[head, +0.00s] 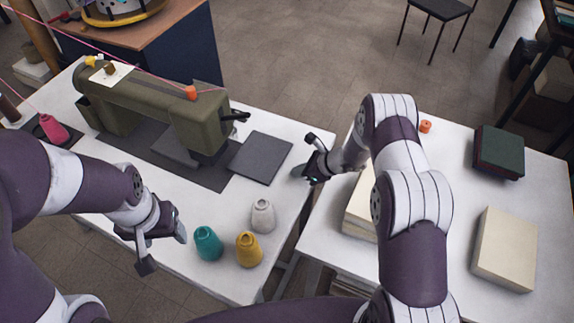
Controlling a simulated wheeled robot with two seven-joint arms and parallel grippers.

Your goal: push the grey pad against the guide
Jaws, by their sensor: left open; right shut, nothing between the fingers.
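The grey pad (261,158) is a flat dark grey square. It lies on the white sewing table, just right of the green sewing machine's head. My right gripper (299,172) is shut and empty, beside the pad's right edge; I cannot tell whether it touches the pad. My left gripper (178,231) is open and empty over the front of the table, left of the teal cone. I cannot make out a separate guide. A dark base plate (208,177) lies under the machine, with its right edge close to the pad's left side.
Teal (207,243), yellow (249,249) and white (263,215) thread cones stand in front of the pad. The green sewing machine (150,112) stands at its left. Right of a gap, another white table (440,190) holds cream stacks (505,249) and a dark green block (498,151).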

